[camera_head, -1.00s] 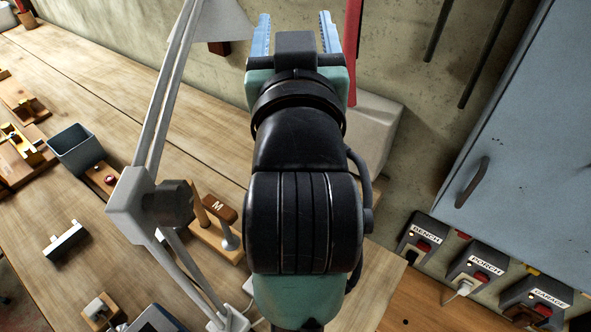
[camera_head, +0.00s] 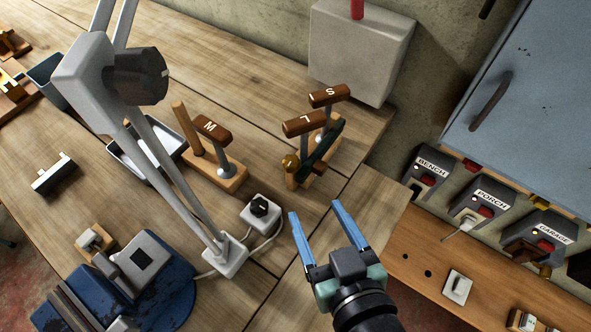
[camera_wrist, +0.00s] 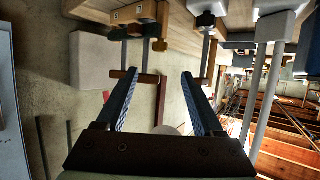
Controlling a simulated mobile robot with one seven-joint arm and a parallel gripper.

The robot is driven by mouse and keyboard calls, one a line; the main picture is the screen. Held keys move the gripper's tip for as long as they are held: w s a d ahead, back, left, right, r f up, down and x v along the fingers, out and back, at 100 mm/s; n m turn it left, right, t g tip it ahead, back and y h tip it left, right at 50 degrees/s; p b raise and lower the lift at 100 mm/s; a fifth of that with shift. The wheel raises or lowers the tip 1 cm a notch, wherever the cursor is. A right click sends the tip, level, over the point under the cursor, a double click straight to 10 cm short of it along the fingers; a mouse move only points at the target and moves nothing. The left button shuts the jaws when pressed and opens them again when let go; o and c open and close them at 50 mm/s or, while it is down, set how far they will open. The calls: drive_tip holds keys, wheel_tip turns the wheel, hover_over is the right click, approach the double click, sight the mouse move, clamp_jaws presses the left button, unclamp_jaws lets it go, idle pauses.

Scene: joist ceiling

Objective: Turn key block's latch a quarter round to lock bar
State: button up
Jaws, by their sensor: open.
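A wooden block (camera_head: 293,183) stands near the bench's right end, with two brown T-handles, one marked 7 (camera_head: 304,124) and one marked S (camera_head: 329,95). A dark green bar (camera_head: 318,150) runs slantwise along it. A small round brass piece (camera_head: 290,162), perhaps the latch, sits at its near end; its turn is too small to read. In the wrist view the green bar (camera_wrist: 125,34) and brass piece (camera_wrist: 160,45) show near the top. My gripper (camera_head: 315,210) is open and empty, nearer the camera than the block, its fingers apart from it.
An M-handled block (camera_head: 215,177) stands to the left. A lamp (camera_head: 95,80) with slanting arms, a small box with a black knob (camera_head: 262,208) and its cord stand nearby. A pale box (camera_head: 360,50) is behind, a blue cabinet (camera_head: 525,90) at right.

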sight(294, 168)
drive_tip(key=p+x, duration=0.2)
drive_tip(key=x, duration=1.1)
drive_tip(key=shift+p, duration=0.35)
clamp_jaws()
